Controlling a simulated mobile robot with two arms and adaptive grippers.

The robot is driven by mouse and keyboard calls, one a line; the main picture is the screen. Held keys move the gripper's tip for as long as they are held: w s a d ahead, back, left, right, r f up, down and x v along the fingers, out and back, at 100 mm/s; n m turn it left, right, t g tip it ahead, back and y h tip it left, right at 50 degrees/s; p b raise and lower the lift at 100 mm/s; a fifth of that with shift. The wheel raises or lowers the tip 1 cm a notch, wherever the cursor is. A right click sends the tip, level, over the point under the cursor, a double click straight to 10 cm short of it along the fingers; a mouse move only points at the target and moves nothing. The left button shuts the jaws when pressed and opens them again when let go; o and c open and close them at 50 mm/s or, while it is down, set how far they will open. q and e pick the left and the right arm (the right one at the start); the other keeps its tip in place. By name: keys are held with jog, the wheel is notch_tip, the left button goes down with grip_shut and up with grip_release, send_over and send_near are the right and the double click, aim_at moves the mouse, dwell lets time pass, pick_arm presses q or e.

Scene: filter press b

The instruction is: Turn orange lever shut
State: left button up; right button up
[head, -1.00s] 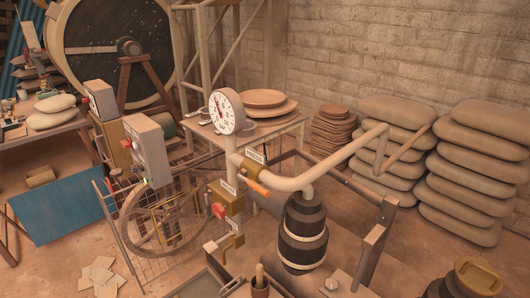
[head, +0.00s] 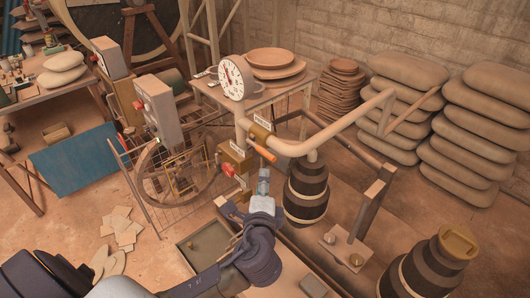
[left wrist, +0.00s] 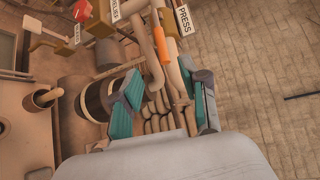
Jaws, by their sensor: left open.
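The orange lever (head: 262,153) hangs at the brass valve body (head: 259,134) on the beige pipe (head: 345,118). It slants down to the right, roughly along the pipe. In the left wrist view the orange lever (left wrist: 160,43) lies close beside the pipe, near a PRESS label (left wrist: 184,20). My left gripper (head: 263,178) is open, below and in front of the lever in the head view. In the left wrist view its teal-padded fingers (left wrist: 160,92) are spread, with the lever beyond them and apart from them. My right gripper is not in view.
A red-handled valve (head: 229,170) sits left of my left gripper. A round gauge (head: 234,77) stands above the pipe. A dark banded barrel (head: 306,190) stands right of my gripper, under the pipe. A wooden post (head: 372,203) stands farther right.

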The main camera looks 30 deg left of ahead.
aim_at(265, 156)
pick_arm(q)
jog(key=p+x, duration=0.2)
jog(key=x, duration=1.1)
jog(key=shift+w+a, duration=0.2)
jog(key=shift+w, duration=0.15)
jog(key=shift+c, duration=0.3)
grip_shut()
